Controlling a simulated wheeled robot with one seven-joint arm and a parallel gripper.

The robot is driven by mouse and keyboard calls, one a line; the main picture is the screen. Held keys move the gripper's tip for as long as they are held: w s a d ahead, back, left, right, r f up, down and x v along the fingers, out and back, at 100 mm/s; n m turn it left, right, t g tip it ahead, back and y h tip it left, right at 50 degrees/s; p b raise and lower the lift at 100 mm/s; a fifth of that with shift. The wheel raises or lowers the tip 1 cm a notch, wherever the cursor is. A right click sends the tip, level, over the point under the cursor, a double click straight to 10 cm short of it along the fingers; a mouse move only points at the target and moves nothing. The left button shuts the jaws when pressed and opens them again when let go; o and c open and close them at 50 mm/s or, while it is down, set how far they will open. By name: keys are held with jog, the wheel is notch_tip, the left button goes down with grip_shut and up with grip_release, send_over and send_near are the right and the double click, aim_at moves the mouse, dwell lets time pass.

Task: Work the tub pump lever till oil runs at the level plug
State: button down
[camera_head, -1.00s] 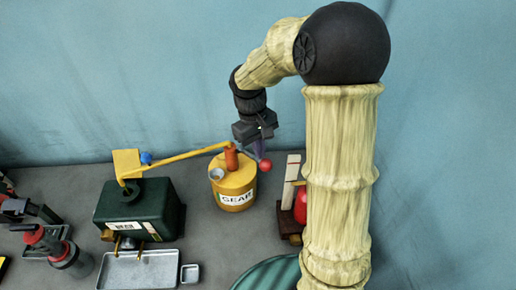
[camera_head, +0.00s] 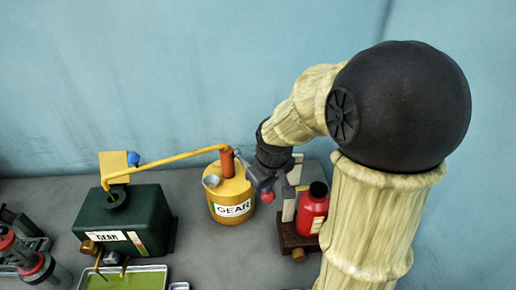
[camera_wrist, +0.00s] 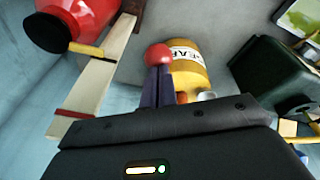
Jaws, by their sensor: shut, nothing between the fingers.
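The yellow tub (camera_head: 231,194), labelled GEAR, stands with an orange pump column on top. The lever's red knob (camera_head: 267,197) is low at the tub's right side. A yellow hose (camera_head: 180,159) runs from the pump to the dark green gearbox (camera_head: 152,218). Brass fittings (camera_head: 89,247) are on the gearbox front; the level plug cannot be singled out. Green liquid lies in the tray (camera_head: 164,275) below. My gripper (camera_wrist: 157,85) is shut and empty, its fingertips at the red knob (camera_wrist: 158,56) in the wrist view; contact is unclear.
A red bottle (camera_head: 312,212) with a black cap stands right of the tub on a brown base, beside a pale upright board (camera_wrist: 95,90). Red and dark equipment (camera_head: 40,270) is at the front left. Bare bench shows between gearbox and tub.

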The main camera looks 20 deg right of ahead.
jog(key=shift+s+f, duration=0.15)
jog(key=shift+f, duration=0.3)
jog(key=r+p, duration=0.2)
jog(key=w+r+p, duration=0.1)
jog(key=r, duration=0.1)
jog(key=shift+a, duration=0.3)
jog(key=shift+r, duration=0.4)
jog(key=s+r, duration=0.4)
jog(key=r, duration=0.4)
jog(key=shift+d+b, duration=0.2)
jog(key=shift+b, duration=0.1)
jog(key=shift+s+r, duration=0.1)
jog(key=shift+s, duration=0.05)
